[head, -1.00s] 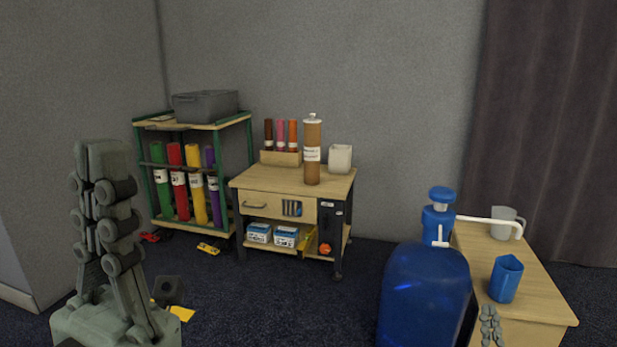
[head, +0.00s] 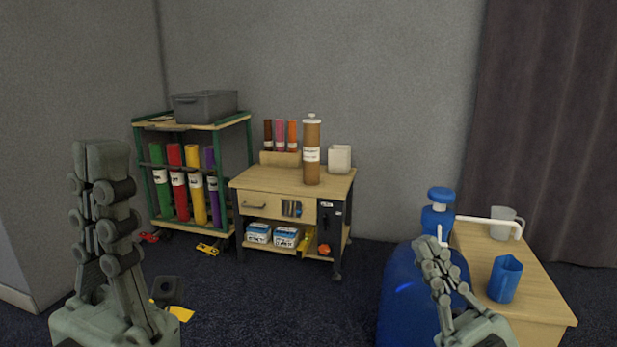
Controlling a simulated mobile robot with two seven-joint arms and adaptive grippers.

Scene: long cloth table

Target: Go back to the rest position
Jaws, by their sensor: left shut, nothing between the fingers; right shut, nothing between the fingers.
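My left gripper (head: 104,160) stands upright at the lower left of the head view. Its fingers are together and hold nothing. My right gripper (head: 428,244) is at the lower right, its fingers pointing up and a little left, shut and empty. It shows in front of the large blue jug (head: 398,285) and covers part of it; whether it touches the jug cannot be told.
A wooden table (head: 535,290) at the right carries a blue cup (head: 505,279) and a white mug (head: 502,222). A blue pump with a white spout (head: 440,205) tops the jug. A wooden cart (head: 265,178) and a green-framed shelf (head: 248,142) stand behind. Dark floor between is mostly clear.

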